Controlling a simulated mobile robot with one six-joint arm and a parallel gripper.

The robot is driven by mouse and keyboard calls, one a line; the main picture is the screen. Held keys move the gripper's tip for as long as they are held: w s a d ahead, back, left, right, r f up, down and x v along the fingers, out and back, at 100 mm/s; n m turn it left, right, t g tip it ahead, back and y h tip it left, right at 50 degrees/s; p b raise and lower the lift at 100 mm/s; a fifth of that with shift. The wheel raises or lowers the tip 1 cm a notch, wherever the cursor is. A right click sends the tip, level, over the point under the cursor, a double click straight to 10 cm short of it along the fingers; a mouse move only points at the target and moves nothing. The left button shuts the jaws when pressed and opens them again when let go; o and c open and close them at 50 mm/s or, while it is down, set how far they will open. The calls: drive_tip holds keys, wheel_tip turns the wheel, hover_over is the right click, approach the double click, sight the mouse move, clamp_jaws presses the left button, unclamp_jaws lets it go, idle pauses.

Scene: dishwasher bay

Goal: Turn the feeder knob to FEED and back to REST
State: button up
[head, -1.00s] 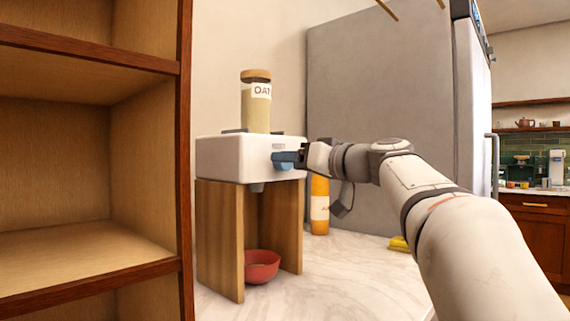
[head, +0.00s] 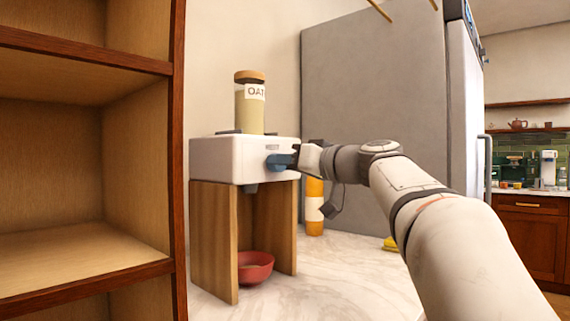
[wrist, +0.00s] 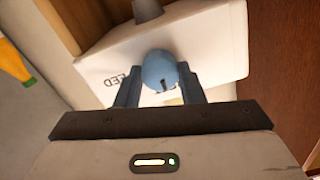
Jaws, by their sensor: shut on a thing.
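The feeder (head: 225,158) is a white box on wooden side panels, with a grey spout under it. Its blue knob (head: 277,162) is on the front face, toward the right end. My gripper (head: 294,156) is at the knob from the right. In the wrist view, the round blue knob (wrist: 160,68) sits between my gripper's two fingers (wrist: 158,88), which are shut on it. Black lettering, upside down and reading like FEED, shows left of the knob on the white face; part is hidden. No REST mark can be made out.
An oat jar (head: 250,108) stands on the feeder, and a red bowl (head: 255,268) sits below the spout. A wooden shelf unit (head: 178,200) stands close on the left. An orange bottle (head: 314,210) and a grey cabinet side (head: 365,90) are behind my arm.

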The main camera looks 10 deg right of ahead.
drive_tip(key=shift+f+m+p, duration=0.1)
drive_tip(key=shift+m+p, duration=2.95)
drive_tip(key=shift+m, duration=5.95)
drive_tip(key=o, duration=1)
drive_tip(key=v, duration=0.8)
drive_tip(key=shift+p, duration=0.3)
